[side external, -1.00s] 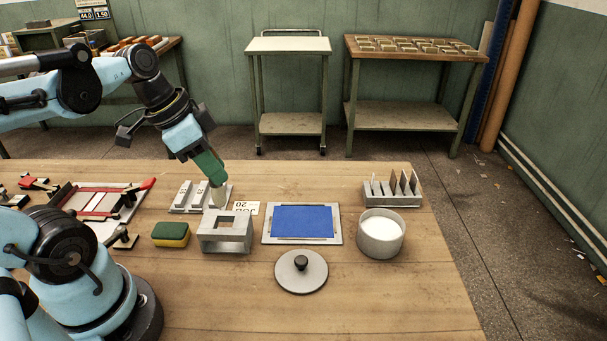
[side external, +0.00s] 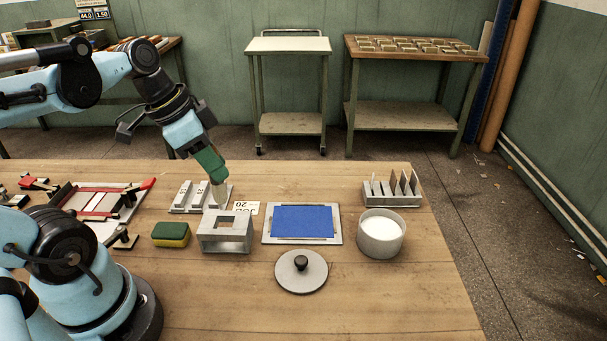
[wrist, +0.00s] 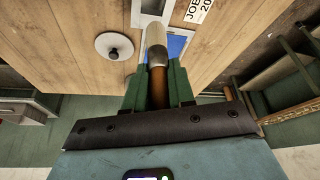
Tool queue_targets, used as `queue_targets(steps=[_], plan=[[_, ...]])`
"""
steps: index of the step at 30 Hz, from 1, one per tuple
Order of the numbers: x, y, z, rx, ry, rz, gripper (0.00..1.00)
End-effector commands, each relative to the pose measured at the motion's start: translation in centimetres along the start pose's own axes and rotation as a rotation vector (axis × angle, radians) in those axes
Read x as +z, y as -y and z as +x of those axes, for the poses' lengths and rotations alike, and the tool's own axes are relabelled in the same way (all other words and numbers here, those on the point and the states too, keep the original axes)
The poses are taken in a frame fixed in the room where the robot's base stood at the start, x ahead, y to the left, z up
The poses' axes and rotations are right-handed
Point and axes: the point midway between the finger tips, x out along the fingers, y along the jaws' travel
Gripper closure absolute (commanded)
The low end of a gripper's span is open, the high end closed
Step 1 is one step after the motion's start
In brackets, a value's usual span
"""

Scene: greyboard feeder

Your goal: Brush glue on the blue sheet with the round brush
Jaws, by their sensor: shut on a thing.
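My gripper (side external: 213,172) is shut on the round brush (side external: 220,191), which also shows in the wrist view (wrist: 156,35) with a wooden handle, metal ferrule and pale bristles. The brush points down, slightly tilted, beside the grey notched rest (side external: 183,209) and behind the grey open frame block (side external: 225,245). Whether its tip touches anything is hard to tell. The blue sheet (side external: 303,219) lies flat on a grey plate (side external: 267,238) to the right, apart from the brush. It is partly hidden behind the brush in the wrist view (wrist: 177,45). The round pot (side external: 381,245) holds white glue (side external: 381,227).
A round lid (side external: 301,272) with a black knob lies in front of the sheet. A slotted rack with upright pieces (side external: 392,200) stands behind the pot. A green-yellow sponge (side external: 171,235) and a red-handled jig (side external: 100,205) are left. The table's front right is clear.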

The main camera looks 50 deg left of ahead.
Motion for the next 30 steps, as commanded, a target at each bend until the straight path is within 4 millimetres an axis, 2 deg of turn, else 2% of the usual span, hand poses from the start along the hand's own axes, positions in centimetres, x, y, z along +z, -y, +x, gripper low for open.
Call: queue_targets(steps=[5,11,17,24,30], plan=[[-2.6,0.0,-0.1,0.019,-0.009,-0.002,1.0],[-7.9,-0.4,0.3,0.059,-0.023,-0.018,1.0],[-13.4,-1.6,1.8,0.102,-0.032,-0.036,1.0],[-19.6,-4.5,4.8,0.157,-0.038,-0.059,1.0],[-23.6,-7.5,7.6,0.199,-0.035,-0.077,1.0]])
